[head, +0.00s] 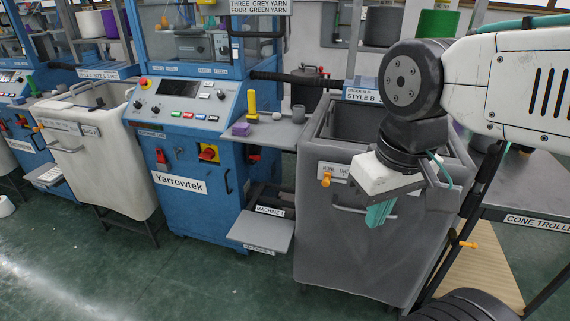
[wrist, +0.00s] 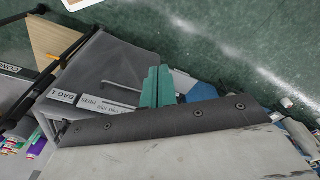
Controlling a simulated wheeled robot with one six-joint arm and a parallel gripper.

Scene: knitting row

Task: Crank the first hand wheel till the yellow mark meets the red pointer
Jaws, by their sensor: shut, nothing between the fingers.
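No hand wheel, yellow mark or red pointer can be made out for certain in either view. A blue Yarrowtek machine (head: 190,205) stands left of centre in the head view. Its front has a red and yellow switch (head: 208,153), and its panel carries a screen and several buttons. My gripper (head: 380,214) hangs in front of the grey bin, its teal fingers pointing down. In the wrist view the fingers (wrist: 158,86) are together with nothing between them. They are well to the right of the blue machine.
The grey bin (head: 345,245) stands right of the machine, a pale bin (head: 100,165) left of it. A side shelf (head: 275,134) carries a yellow upright item (head: 252,106) and a purple block (head: 241,129). Green floor in front is clear.

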